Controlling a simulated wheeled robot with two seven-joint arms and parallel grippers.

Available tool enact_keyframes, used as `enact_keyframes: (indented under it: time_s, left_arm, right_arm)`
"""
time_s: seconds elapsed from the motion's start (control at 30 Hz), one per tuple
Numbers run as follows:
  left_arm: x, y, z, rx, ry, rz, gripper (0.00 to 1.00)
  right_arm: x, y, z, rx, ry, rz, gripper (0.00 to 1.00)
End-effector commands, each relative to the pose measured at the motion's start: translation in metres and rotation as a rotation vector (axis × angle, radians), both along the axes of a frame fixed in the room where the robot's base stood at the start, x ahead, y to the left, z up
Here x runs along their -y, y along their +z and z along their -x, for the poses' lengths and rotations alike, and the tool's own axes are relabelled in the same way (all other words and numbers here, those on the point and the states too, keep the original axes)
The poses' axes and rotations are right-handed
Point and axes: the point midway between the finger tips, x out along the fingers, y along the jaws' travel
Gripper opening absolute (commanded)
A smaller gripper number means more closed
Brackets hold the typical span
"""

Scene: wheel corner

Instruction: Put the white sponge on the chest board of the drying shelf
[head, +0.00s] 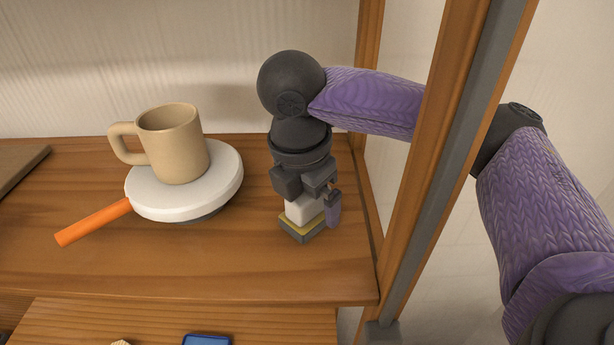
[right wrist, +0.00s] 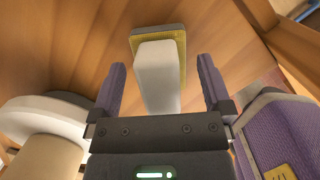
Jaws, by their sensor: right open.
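A white block (head: 303,208), which looks like the white sponge, stands upright on a flat yellow and grey pad (head: 303,231) near the right end of a wooden board (head: 240,270). In the right wrist view the white block (right wrist: 156,75) rises from the yellow pad (right wrist: 181,58) toward my gripper. My right gripper (right wrist: 160,68) points down over it, open, with one purple finger on each side and a visible gap to each. In the head view the gripper (head: 312,205) partly hides the block's top. My left gripper is out of view.
A tan mug (head: 173,145) stands on a white round pan-like piece (head: 225,180) with an orange handle (head: 92,222), left of my gripper. A wooden post (head: 432,150) stands at the right, with my arm behind it. A lower board (head: 270,318) holds a blue item (head: 207,340).

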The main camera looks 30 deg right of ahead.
Motion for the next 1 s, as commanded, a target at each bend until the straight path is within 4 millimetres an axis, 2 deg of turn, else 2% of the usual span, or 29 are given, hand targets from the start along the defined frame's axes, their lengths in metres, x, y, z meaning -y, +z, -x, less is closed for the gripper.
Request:
enact_keyframes:
  time_s: [0.1,0.23,0.3,0.4,0.6,1.0]
  left_arm:
    - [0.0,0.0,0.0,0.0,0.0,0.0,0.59]
    - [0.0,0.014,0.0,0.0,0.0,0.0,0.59]
    - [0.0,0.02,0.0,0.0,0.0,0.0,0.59]
    - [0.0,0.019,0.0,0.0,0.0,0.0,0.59]
    - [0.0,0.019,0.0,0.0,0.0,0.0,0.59]
    - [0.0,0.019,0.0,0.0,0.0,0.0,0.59]
  right_arm:
    - [-0.005,0.028,0.001,0.006,0.003,0.0,1.0]
    - [-0.01,0.07,0.002,0.007,0.001,0.003,1.0]
    - [-0.012,0.086,0.003,0.006,0.001,0.002,1.0]
    - [-0.015,0.099,0.003,0.003,0.001,0.002,1.0]
    - [-0.017,0.111,0.004,0.0,0.0,0.001,1.0]
    - [-0.017,0.111,0.004,-0.001,0.001,0.0,1.0]
